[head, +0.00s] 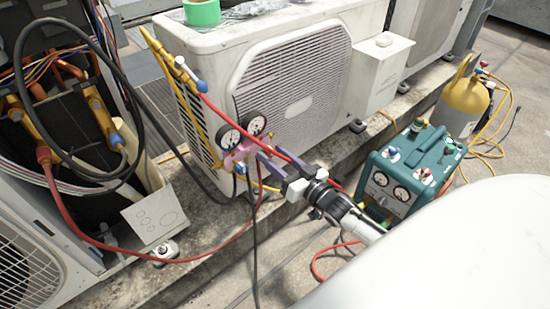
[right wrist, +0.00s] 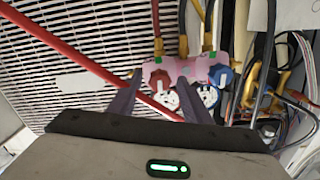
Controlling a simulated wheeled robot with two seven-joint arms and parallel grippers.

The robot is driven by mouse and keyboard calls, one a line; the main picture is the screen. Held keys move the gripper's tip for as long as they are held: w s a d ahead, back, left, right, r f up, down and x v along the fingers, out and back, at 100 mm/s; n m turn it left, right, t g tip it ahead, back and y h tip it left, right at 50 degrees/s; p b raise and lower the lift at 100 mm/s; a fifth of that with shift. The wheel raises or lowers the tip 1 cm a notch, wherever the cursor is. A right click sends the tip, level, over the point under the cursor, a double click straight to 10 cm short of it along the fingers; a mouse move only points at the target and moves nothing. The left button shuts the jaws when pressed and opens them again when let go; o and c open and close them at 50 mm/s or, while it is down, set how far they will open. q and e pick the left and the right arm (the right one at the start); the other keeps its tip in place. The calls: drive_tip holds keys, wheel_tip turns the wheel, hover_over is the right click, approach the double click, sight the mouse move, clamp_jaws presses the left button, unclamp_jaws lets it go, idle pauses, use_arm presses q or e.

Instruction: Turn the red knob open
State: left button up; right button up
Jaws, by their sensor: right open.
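A pink manifold (head: 238,156) with two round gauges (head: 228,136) hangs in front of the white condenser. In the right wrist view, the red knob (right wrist: 160,80) is on the manifold's left side and the blue knob (right wrist: 221,77) on its right. My right gripper (head: 264,156) reaches in from the lower right, close to the manifold. In the wrist view the gripper (right wrist: 162,80) is open, with one finger on each side of the red knob. I cannot tell whether the fingers touch it. In the head view the red knob is hidden by the gripper. My left gripper is not in view.
A red hose (head: 232,121) crosses near the gripper, and black and yellow hoses hang around the manifold. The white condenser (head: 290,80) stands close behind. A teal recovery machine (head: 402,172) and a yellow-topped cylinder (head: 463,105) stand to the right. An opened unit is at left.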

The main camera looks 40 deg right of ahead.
drive_tip(key=shift+c, duration=0.4)
drive_tip(key=c, duration=1)
drive_tip(key=shift+o, duration=0.2)
